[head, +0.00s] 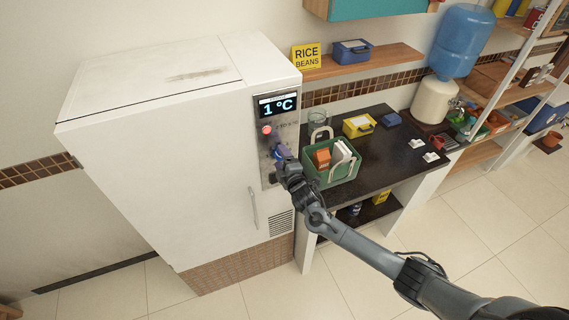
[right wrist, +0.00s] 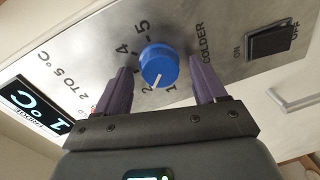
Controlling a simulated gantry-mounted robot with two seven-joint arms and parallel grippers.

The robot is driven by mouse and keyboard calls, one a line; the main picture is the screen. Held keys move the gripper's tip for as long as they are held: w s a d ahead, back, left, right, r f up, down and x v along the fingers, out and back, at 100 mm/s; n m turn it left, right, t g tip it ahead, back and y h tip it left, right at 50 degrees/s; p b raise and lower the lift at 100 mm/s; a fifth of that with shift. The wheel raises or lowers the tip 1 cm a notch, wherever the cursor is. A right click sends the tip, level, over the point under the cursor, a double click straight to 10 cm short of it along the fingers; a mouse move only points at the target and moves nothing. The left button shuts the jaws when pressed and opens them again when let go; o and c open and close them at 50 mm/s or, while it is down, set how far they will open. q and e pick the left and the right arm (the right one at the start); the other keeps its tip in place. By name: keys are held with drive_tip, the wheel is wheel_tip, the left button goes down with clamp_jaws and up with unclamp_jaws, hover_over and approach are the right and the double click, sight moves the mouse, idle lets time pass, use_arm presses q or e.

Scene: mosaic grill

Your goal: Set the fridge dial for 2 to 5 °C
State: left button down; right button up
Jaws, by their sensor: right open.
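The white fridge (head: 170,150) has a metal control panel (head: 267,180) with a lit display (head: 278,106) reading 1 °C. In the right wrist view the dial (right wrist: 158,62) is a round blue knob with a white pointer line aimed between the marks 1 and 2. Marks 4 and 5 show; mark 3 is not visible. The display (right wrist: 35,110) also shows there, beside a "2 TO 5 °C" label. My right gripper (right wrist: 162,82) is open, its purple fingers on either side of the dial, with gaps to it. In the head view my right gripper (head: 280,153) covers the dial area.
A black on/off switch (right wrist: 270,41) sits on the panel past "COLDER". A red light (head: 267,129) is above the gripper. A green crate (head: 333,168) with boxes stands on the dark counter (head: 395,150), close right of my gripper. The fridge has a door handle (head: 253,207).

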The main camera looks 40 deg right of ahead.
drive_tip(key=b+v, duration=0.1)
drive_tip(key=v, duration=0.9)
drive_tip(key=shift+s, duration=0.4)
drive_tip(key=s+a+f+m+g+y+p, duration=0.2)
drive_tip(key=s+a+g+p, duration=0.15)
drive_tip(key=s+a, duration=0.35)
drive_tip(key=s+a+f+m+g+y+p, duration=0.15)
drive_tip(key=s+a+p, duration=0.3)
drive_tip(key=s, duration=0.45)
drive_tip(key=s+a+r+m+g+y, duration=0.1)
drive_tip(key=s+a+r+m+g, duration=0.1)
drive_tip(key=s, duration=0.5)
drive_tip(key=s+a+r+m+g, duration=0.2)
drive_tip(key=s+a+m+g, duration=0.1)
drive_tip(key=s+m+g, duration=0.2)
drive_tip(key=shift+s+a+r+g+y, duration=0.35)
drive_tip(key=shift+s+g, duration=0.05)
drive_tip(key=shift+s, duration=0.65)
